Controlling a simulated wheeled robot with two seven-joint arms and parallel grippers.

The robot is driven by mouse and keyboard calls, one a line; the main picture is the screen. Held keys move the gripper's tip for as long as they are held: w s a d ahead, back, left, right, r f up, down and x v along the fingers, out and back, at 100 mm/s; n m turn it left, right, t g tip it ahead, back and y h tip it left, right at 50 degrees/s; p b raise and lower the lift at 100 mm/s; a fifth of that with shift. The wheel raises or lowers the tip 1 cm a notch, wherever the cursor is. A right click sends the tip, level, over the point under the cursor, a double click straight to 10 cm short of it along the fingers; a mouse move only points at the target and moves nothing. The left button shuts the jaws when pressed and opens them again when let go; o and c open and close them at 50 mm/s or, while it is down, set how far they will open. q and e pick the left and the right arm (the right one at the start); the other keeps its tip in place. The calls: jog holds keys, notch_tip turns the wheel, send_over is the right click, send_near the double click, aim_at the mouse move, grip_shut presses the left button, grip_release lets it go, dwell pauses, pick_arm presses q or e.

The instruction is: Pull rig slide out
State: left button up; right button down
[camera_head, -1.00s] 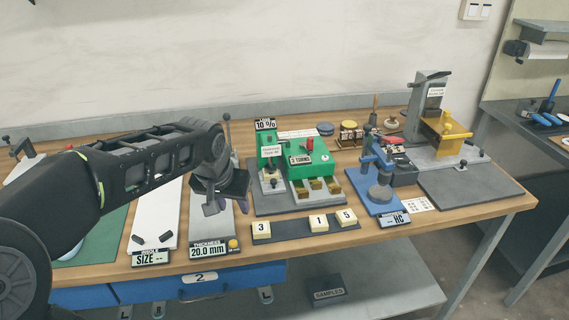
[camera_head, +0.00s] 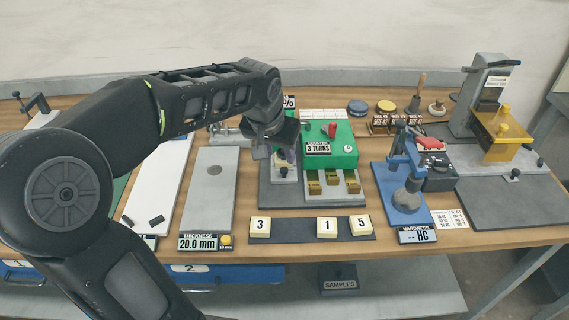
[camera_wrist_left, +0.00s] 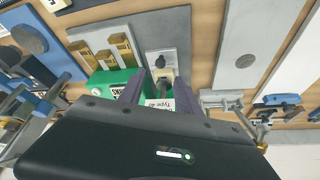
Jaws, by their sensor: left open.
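The green rig (camera_head: 345,150) stands on a dark grey base plate (camera_head: 262,192) at the middle of the bench, with a counter label reading 3 TURNS. At its left is a light grey plate (camera_head: 290,178) with a dark knob, which looks like the rig slide; the plate also shows in the left wrist view (camera_wrist_left: 151,58). My left gripper (camera_head: 276,154) is over this plate and partly hides it. In the left wrist view its two purple-grey fingers (camera_wrist_left: 158,93) are apart, with the knob and a Type label between or just beyond them. Contact cannot be told. My right gripper is not in view.
Several brass blocks (camera_head: 333,180) sit at the rig's front. A dark strip (camera_head: 289,228) with numbered tiles lies in front. The thickness plate (camera_head: 207,190) is at left, the blue hardness stand (camera_head: 404,205) at right.

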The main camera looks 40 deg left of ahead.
aim_at(284, 169)
pick_arm(q)
jog(key=x, duration=0.7)
jog(key=shift+f, duration=0.25)
jog(key=shift+c, duration=0.2)
grip_shut()
dwell(1.0)
